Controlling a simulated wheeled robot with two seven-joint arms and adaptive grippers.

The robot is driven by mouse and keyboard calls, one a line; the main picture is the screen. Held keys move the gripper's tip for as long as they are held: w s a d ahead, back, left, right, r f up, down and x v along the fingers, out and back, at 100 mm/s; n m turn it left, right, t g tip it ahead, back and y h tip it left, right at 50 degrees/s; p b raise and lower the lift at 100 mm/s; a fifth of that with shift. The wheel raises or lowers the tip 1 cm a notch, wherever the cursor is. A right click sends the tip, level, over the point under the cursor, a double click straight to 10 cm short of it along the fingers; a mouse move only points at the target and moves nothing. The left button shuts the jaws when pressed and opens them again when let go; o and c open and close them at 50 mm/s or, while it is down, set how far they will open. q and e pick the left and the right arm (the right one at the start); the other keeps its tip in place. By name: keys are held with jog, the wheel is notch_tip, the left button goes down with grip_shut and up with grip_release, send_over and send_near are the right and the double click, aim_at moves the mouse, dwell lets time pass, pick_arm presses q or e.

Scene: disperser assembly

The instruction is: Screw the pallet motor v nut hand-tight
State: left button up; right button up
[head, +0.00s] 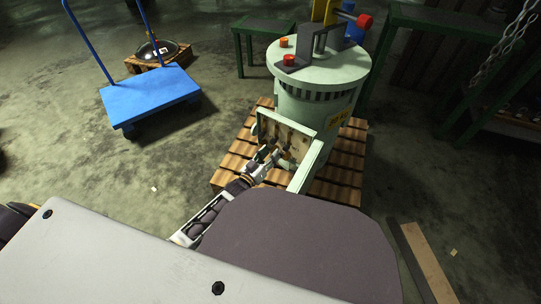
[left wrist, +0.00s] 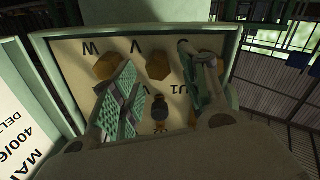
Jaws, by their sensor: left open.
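The motor's open terminal box (head: 303,176) faces me on the side of the pale green motor (head: 318,105). In the left wrist view, its cream panel (left wrist: 65,60) carries several brass hex nuts and black letters. The nut beside the letter V (left wrist: 158,65) sits at upper middle, with the W nut (left wrist: 106,66) to its left. My left gripper (head: 276,156) reaches into the box. It is open, and its two fingers (left wrist: 165,97) stand either side of the V column with a gap between them. I cannot tell whether either finger touches a nut. My right gripper is not in view.
The motor stands on a wooden pallet (head: 233,160). A blue cart (head: 150,95) is at left, and green tables (head: 265,27) stand behind. Box walls closely surround my left gripper. Open concrete floor lies to the left.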

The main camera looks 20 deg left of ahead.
pick_arm(q)
jog(key=shift+w+d, duration=0.15)
jog(key=shift+w, duration=0.25)
grip_shut()
